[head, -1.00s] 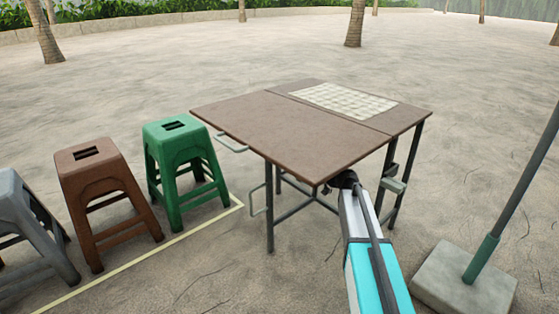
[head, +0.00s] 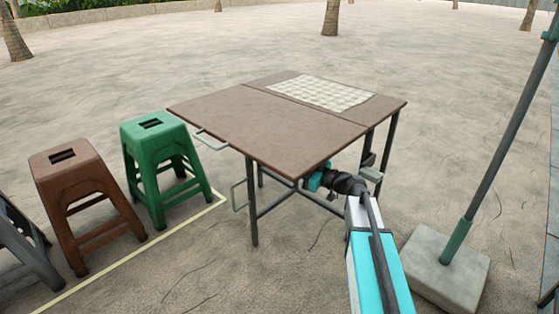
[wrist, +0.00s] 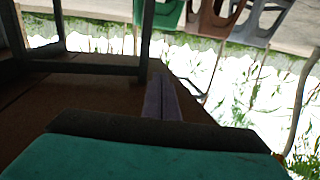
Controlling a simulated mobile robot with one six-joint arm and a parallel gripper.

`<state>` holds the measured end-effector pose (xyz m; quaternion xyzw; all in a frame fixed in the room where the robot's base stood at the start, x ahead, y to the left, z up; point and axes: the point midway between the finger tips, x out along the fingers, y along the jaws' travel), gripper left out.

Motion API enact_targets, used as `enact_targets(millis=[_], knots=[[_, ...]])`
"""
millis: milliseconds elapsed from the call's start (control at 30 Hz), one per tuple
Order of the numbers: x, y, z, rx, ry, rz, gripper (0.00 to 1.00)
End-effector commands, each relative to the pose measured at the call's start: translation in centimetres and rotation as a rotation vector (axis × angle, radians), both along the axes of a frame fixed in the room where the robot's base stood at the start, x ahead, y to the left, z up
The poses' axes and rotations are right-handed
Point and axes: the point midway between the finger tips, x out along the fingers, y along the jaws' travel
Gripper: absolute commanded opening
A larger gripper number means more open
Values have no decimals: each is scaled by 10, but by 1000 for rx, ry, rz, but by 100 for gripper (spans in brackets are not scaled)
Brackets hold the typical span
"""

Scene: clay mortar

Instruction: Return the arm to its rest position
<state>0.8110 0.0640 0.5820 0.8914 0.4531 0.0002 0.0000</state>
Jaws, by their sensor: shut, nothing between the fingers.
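My arm (head: 375,250), white and teal, rises from the bottom of the head view towards the near right edge of the folding table. Its dark wrist joints (head: 346,184) and a teal wrist part show at that edge, just below the tabletop. My gripper is not visible in the head view, where the table hides it. In the wrist view, my gripper (wrist: 162,98) has its two grey-purple fingers together, with nothing between them. A brown surface, apparently the table's underside, fills much of that view behind the fingers.
The brown folding table (head: 240,125) has a pale checkered board (head: 322,91) on top. Green (head: 158,138) and brown (head: 75,182) stools stand left, with a grey one at the edge. A pole on a concrete base (head: 445,275) stands right. Sand beyond the table is open.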

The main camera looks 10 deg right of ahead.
Motion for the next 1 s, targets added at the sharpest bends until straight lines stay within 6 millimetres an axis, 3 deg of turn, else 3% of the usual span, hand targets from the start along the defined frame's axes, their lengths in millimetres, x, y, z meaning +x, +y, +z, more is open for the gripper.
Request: enact_targets(millis=[567,767,1000], knots=[[-2,2,8,1,1,4,0],[-4,12,17,4,23,18,0],[-13,33,13,15,80,42,0]])
